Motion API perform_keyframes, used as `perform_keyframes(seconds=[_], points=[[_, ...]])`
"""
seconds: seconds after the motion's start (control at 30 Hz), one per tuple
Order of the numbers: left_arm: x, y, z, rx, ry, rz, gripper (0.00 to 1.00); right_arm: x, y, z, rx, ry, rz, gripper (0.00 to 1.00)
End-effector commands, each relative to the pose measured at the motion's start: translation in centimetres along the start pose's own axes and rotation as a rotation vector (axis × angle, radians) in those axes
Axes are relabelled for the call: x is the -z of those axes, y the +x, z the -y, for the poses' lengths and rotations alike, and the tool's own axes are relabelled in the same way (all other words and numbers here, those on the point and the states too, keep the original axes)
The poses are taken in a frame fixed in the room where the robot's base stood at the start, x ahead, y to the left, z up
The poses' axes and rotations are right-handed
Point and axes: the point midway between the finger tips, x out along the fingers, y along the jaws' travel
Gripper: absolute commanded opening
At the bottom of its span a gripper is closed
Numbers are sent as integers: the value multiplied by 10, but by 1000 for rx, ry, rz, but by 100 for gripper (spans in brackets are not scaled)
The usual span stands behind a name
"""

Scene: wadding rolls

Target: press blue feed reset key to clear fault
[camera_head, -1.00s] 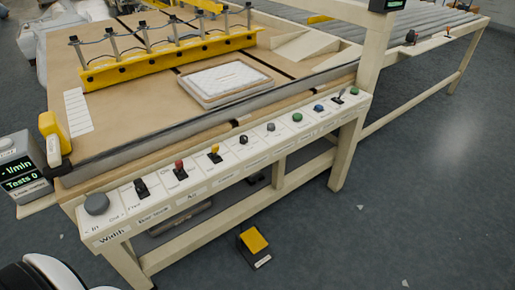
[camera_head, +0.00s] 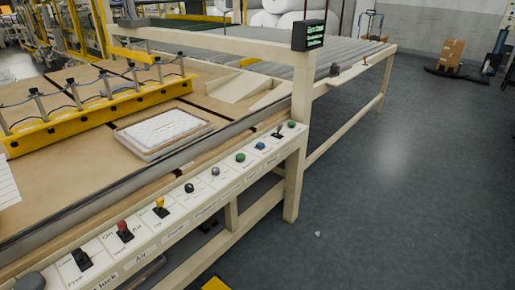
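The blue key (camera_head: 260,146) is a small round blue button on the white control strip (camera_head: 203,199) along the front of the machine bench. It sits between a green button (camera_head: 241,157) on its left and a black toggle lever (camera_head: 278,133) on its right. Its label is too small to read. A black display with green text (camera_head: 308,35) is fixed to the frame above the strip's right end; its words are too blurred to read. Neither of my grippers is in view.
Other controls on the strip include a red switch (camera_head: 124,232), a yellow switch (camera_head: 160,208) and another green button (camera_head: 292,125). A white quilted pad in a tray (camera_head: 150,152) lies on the bench. The floor (camera_head: 400,200) to the right is open.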

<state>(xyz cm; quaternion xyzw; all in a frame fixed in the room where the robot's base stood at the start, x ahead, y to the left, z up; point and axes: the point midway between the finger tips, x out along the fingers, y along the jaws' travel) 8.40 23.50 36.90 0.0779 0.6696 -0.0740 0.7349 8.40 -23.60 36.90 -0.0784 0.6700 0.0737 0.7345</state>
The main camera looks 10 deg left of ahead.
Motion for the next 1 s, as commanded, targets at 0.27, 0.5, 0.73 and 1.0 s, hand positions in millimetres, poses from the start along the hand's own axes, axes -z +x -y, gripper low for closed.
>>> perform_keyframes(seconds=[0.27,0.5,0.73,1.0], points=[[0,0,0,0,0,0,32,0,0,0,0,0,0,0],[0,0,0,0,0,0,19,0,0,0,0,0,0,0],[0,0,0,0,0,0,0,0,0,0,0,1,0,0],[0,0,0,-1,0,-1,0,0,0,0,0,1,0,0]])
